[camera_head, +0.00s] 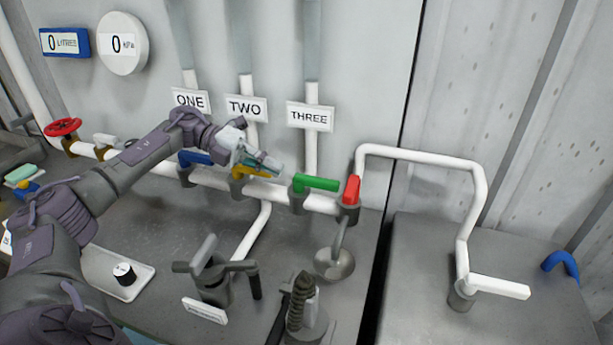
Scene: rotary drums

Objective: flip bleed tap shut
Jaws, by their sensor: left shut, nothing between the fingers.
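No tap carries a readable "bleed" label. A red-handled tap (351,190) sits at the right end of the white pipe run, its handle pointing roughly upright. A small round metal cup (335,263) is below it. To its left along the pipe are a green-handled tap (316,184), a yellow-handled tap (250,172) and a blue-handled tap (195,158), their handles lying along the pipe. My left gripper (268,165) is shut and empty at the yellow handle, partly covering it, and left of the green one. Whether it touches the yellow handle cannot be told. My right gripper is not in view.
Signs ONE (190,101), TWO (246,108) and THREE (310,116) hang above the taps. A red wheel valve (63,127) is at the left. A hand pump (213,283) and a spring device (300,308) stand in front. A raised white pipe (420,155) crosses to the right bench.

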